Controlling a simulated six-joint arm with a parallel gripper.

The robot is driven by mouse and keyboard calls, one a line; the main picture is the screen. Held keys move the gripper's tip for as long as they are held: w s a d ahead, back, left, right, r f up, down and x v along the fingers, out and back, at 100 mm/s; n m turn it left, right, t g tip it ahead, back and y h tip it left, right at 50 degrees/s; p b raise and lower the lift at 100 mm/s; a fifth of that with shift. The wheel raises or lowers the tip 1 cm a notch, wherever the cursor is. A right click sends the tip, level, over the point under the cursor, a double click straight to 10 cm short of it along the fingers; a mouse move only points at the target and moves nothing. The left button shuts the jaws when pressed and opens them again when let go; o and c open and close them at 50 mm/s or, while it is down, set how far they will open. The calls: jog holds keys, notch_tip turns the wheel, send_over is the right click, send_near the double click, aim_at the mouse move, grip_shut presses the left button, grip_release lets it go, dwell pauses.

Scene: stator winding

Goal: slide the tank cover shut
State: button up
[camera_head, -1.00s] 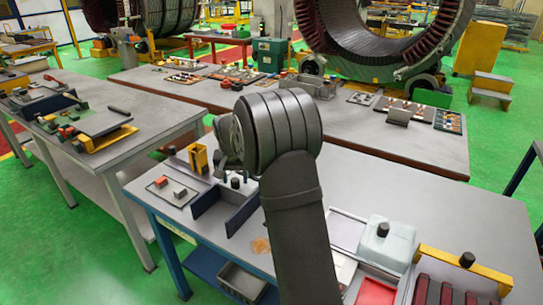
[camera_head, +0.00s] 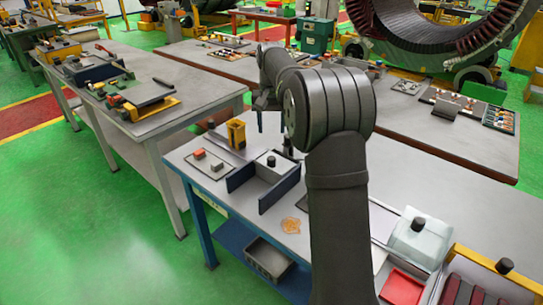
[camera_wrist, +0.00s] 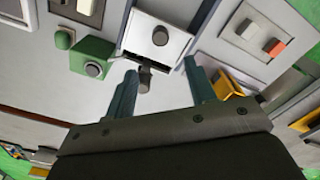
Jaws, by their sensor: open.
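The light tank (camera_head: 262,185) stands on the near bench between two dark blue walls, and a black knob (camera_head: 271,160) shows at its far end. In the wrist view I see a white tray-like box (camera_wrist: 165,50) with a dark knob (camera_wrist: 160,37) on it. I cannot clearly tell the cover's edges from the tank. My gripper (camera_wrist: 161,80) is open, its two teal fingers apart near the box. A second dark knob (camera_wrist: 145,80) shows between the fingers, apart from both. In the head view my forearm and wrist hide part of the gripper.
A yellow stand (camera_head: 236,133) and a flat plate with small red and grey blocks (camera_head: 210,163) are left of the tank. A green block (camera_wrist: 92,55) is beside the box in the wrist view. A translucent box (camera_head: 417,240) and red tray (camera_head: 402,288) stand at front right.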

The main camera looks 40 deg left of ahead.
aim_at(272, 158)
notch_tip(272, 158, down, 12)
jog(key=shift+r, duration=0.1)
jog(key=shift+c, duration=0.2)
grip_shut()
jog(key=shift+w, duration=0.1)
